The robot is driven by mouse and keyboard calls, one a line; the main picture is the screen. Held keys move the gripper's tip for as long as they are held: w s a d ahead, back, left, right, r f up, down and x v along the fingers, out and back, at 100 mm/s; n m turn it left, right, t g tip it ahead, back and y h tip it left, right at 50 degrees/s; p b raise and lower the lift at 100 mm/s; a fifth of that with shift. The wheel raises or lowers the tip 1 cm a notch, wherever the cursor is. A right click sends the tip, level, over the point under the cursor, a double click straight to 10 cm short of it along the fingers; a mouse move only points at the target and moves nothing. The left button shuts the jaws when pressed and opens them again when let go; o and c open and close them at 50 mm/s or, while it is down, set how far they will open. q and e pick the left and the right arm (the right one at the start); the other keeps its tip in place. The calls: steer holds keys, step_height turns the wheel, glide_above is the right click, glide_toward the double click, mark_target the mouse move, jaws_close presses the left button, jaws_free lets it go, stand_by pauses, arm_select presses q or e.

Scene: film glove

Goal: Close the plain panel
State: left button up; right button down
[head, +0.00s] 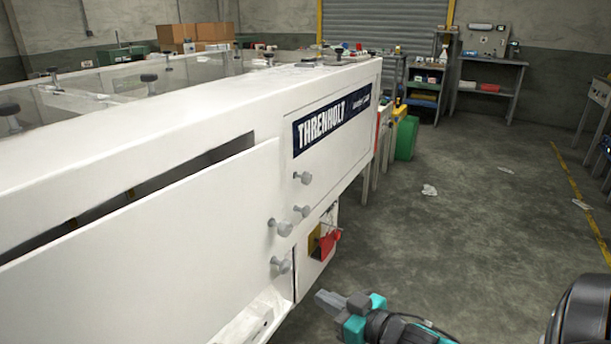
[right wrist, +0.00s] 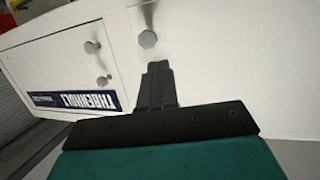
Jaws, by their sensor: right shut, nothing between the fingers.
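The plain panel (head: 150,245) is a white, unlabelled plate on the side of the white machine (head: 200,100). It stands ajar, leaning outward at the top, with a long dark gap between its upper edge and the machine. Grey knobs (head: 280,228) sit near its right edge. My right gripper (head: 325,300) is shut and empty, low and to the right of the panel, apart from it in the head view. In the right wrist view the closed fingers (right wrist: 158,80) show before a white surface with a knob (right wrist: 148,39); contact cannot be told. My left gripper is not in view.
The THRENHOLT labelled panel (head: 335,125) beside it looks flush. Below it, a small opening holds a red part (head: 328,240). A green bin (head: 407,138) stands beyond the machine. The floor (head: 450,230) on the right is mostly clear, with a few scraps.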

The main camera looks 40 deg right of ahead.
steer(key=w+d+r+t+y+p, duration=0.1)
steer(key=w+d+r, duration=0.1)
steer(key=d+r, duration=0.35)
steer(key=n+t+y+p, duration=0.1)
steer(key=n+y+p, duration=0.1)
glide_toward(278, 192)
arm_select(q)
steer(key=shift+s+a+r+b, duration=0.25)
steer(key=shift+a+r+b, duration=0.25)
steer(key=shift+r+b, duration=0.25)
arm_select(e)
steer(key=x, duration=0.6)
steer(key=shift+w+a, duration=0.1)
steer(key=shift+w, duration=0.3)
